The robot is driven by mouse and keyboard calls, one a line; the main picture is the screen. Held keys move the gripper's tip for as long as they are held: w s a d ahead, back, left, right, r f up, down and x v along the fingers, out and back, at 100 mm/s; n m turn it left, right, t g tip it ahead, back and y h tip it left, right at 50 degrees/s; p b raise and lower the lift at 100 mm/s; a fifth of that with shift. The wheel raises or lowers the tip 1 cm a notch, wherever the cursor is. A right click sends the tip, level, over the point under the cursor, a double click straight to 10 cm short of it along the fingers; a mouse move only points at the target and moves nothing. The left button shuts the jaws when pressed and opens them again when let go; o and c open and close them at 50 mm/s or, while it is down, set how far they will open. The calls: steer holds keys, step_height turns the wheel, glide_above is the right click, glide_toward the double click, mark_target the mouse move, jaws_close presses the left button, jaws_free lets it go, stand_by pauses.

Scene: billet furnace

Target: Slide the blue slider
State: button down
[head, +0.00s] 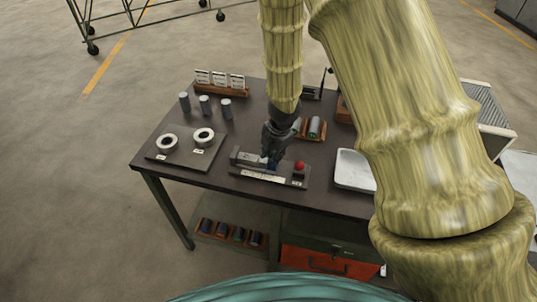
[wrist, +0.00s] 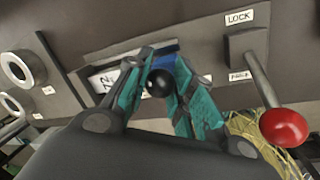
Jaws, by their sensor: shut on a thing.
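The blue slider (wrist: 165,60) sits on a dark panel on the table, mostly hidden between the fingers in the wrist view. A round black knob (wrist: 159,83) shows between the fingers in front of it. My gripper (wrist: 160,88) has teal finger pads on both sides of the slider and is shut on it. In the head view my gripper (head: 270,160) reaches down onto the panel (head: 240,172), and the slider is largely covered. A white scale strip (head: 262,177) runs along the panel's front.
A lever with a red ball (wrist: 284,127) stands right of the slider, by a plate marked LOCK (wrist: 239,17). Two rings (head: 204,136) lie on a plate at left, with grey cylinders (head: 205,103) behind. A white tray (head: 353,170) is at right.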

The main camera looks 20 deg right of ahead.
steer(key=shift+s+d+f, duration=0.1)
steer(key=shift+s+d, duration=0.05)
steer(key=c, duration=1.2)
jaws_free()
steer(key=shift+d, duration=0.15)
steer(key=shift+a, duration=0.2)
steer(key=shift+s+d+r, duration=0.15)
steer(key=shift+s+r, duration=0.05)
steer(key=shift+r, duration=1.05)
steer(key=shift+s+d+r, duration=0.1)
steer(key=shift+s+r, duration=0.15)
steer(key=shift+r, duration=0.95)
steer(key=shift+s+d+r, duration=0.15)
steer(key=shift+s+r, duration=0.05)
steer(key=shift+r, duration=1.05)
